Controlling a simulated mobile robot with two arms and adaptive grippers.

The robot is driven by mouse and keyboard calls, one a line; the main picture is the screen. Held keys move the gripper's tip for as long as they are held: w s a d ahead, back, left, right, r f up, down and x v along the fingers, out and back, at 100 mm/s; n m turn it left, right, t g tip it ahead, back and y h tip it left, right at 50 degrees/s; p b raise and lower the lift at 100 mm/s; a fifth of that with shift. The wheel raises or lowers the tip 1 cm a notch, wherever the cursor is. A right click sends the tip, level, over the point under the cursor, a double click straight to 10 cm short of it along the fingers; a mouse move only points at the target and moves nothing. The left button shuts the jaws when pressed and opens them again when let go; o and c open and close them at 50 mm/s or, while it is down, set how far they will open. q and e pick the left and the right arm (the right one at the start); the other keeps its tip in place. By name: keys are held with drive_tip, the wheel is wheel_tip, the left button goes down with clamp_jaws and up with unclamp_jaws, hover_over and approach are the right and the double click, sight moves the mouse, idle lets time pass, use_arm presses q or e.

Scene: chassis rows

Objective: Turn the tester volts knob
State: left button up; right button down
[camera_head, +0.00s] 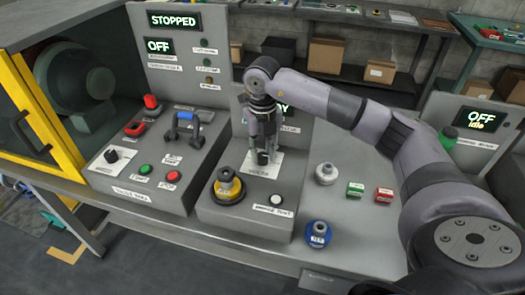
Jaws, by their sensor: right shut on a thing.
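The tester (229,212) is a grey console in the middle of the bench. Its volts knob (262,158) is small and dark and stands on a white label plate marked "VOLTS" (276,170). My right gripper (262,148) reaches in from the right, points down and is shut on the knob, whose upper part it hides. The tester's display behind is mostly covered by my right arm; only the letters "DY" show. My left gripper is not in view.
A yellow-ringed knob (228,188) and a white button (275,199) sit in front on the tester. A blue-based piece (318,234) and a pale one (326,174) stand to the right. Left is a console (135,196) with a blue-gripped lever (185,127).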

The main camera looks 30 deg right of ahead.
sight(262, 155)
drive_tip(key=c, duration=1.2)
unclamp_jaws()
drive_tip(key=shift+c, duration=0.2)
wheel_tip(262, 155, up, 12)
